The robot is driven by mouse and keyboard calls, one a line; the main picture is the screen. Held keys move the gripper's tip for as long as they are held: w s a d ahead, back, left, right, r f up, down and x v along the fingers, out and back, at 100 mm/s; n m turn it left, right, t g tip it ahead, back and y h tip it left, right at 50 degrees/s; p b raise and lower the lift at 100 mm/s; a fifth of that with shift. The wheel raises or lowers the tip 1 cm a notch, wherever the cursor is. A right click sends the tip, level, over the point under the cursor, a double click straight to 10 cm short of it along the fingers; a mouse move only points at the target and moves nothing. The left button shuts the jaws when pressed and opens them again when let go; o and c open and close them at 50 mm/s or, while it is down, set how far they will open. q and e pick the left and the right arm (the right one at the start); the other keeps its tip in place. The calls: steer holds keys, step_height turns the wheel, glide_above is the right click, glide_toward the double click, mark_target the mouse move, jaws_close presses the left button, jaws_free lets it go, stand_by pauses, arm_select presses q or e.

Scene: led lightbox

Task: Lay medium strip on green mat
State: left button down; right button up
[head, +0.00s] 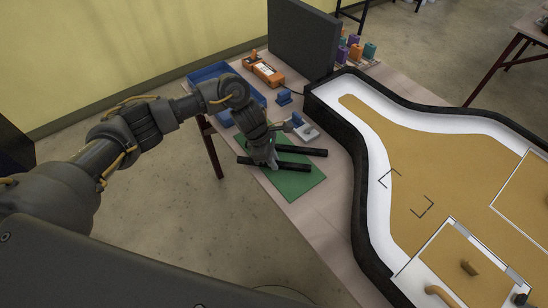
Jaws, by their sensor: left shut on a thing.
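A green mat (296,184) lies on the near left part of the table. Two dark strips show at the mat. The nearer strip (295,167) runs left to right over the mat, and my left gripper (271,164) is shut on it near its middle. I cannot tell whether this strip touches the mat or is just above it. The other dark strip (308,151) lies behind it, roughly parallel, partly hidden by my gripper. Which one is the medium strip is hard to tell by size. My right gripper is not in view.
A blue tray (208,73) stands behind my left arm. A large black-walled lightbox (352,185) fills the right side of the table.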

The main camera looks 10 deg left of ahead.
arm_select(q)
steer(key=shift+f+b, duration=0.3)
steer(key=shift+b, duration=0.05)
steer(key=c, duration=1.4)
jaws_free()
steer(key=shift+r, duration=0.1)
steer(key=shift+o, duration=0.2)
steer(key=shift+r+p, duration=0.2)
steer(key=shift+p, duration=0.15)
steer(key=b+v, duration=0.1)
steer(key=v, duration=1.1)
steer(key=shift+d+f, duration=0.1)
